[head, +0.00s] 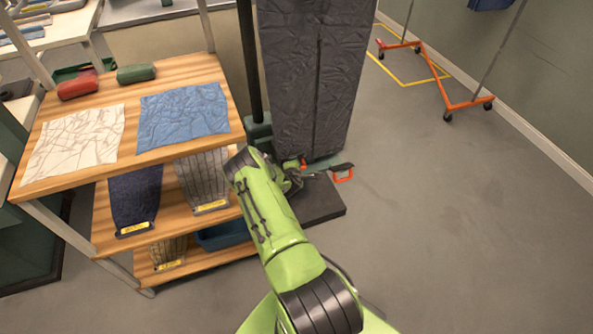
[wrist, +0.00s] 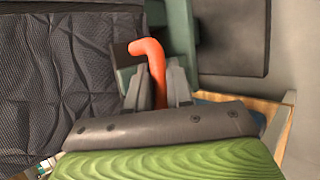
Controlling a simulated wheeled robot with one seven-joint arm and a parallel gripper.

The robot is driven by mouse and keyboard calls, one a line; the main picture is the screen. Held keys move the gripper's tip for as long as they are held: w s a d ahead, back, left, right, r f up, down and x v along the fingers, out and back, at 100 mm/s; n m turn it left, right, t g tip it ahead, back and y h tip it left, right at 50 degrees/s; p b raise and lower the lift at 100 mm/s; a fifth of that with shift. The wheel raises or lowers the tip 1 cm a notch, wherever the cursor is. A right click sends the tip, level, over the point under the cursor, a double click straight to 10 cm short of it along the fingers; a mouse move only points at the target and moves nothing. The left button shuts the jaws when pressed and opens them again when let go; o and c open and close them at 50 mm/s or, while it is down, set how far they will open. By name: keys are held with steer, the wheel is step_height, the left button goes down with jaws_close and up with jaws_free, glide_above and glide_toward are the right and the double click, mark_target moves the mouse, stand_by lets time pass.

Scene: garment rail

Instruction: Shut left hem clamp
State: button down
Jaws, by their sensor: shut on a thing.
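A dark grey garment cover (head: 310,75) hangs down to a green bottom bar. The left hem clamp's orange handle (head: 302,163) shows as a small piece at the hem, beside my gripper (head: 292,175). In the wrist view my gripper (wrist: 157,92) is shut on this bent orange handle (wrist: 152,52), whose end sticks out past the fingers. The clamp's jaw and its grip on the hem are hidden. A second clamp with an orange loop handle and dark bar (head: 342,172) stands out to the right and is apart from my gripper.
A wooden shelf unit (head: 180,75) with folded cloths stands close on the left of my arm. A dark base plate (head: 322,200) lies on the floor under the hem. An orange wheeled rail (head: 450,103) stands at the back right. The floor on the right is clear.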

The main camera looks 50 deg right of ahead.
steer(key=c, duration=1.4)
jaws_free()
steer(key=shift+w+d+r, duration=0.1)
steer(key=shift+w+r, duration=0.05)
steer(key=p+v, duration=0.4)
steer(key=v, duration=1.1)
steer(key=shift+s+a+r+p, duration=0.15)
steer(key=shift+s+a+p, duration=0.1)
steer(key=shift+a+p, duration=0.15)
